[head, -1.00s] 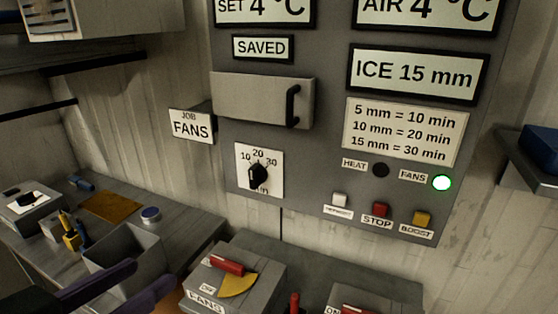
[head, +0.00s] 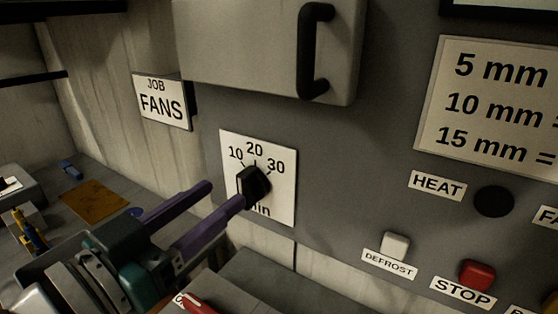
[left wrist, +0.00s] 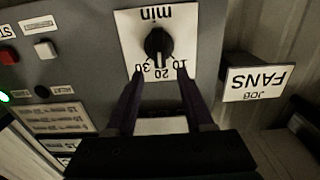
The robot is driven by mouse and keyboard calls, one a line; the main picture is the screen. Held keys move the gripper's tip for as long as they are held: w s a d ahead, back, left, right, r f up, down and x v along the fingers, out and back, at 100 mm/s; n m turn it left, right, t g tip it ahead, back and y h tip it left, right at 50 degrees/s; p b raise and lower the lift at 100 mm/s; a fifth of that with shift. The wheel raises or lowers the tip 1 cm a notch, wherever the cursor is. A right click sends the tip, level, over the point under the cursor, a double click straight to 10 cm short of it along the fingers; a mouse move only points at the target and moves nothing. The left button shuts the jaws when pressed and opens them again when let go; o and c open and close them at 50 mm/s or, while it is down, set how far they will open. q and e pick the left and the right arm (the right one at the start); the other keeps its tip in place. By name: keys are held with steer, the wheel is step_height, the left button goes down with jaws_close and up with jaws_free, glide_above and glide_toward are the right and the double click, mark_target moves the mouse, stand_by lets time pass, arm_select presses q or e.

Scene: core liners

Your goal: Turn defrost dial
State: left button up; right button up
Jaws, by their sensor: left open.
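The defrost dial (head: 254,183) is a black knob on a white plate marked 10, 20, 30 and min, on the grey panel. In the left wrist view the knob (left wrist: 158,43) appears upside down, with a pale mark pointing roughly toward 20. My left gripper (head: 224,194) is open and empty, its two purple fingers reaching toward the plate. In the head view the nearer fingertip overlaps the knob's lower left edge; I cannot tell whether it touches. In the left wrist view the fingertips (left wrist: 160,76) straddle the knob's line but stop short of it. My right gripper is not in view.
A handled cover (head: 270,45) juts out above the dial. A JOB FANS sign (head: 162,101) sticks out at left. The white defrost button (head: 395,245) and red stop button (head: 477,274) are to the lower right. Grey boxes stand below on the bench.

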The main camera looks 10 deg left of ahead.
mark_target(240, 181)
arm_select(q)
steer(key=shift+x, duration=2.05)
steer(key=shift+c, duration=0.4)
jaws_close()
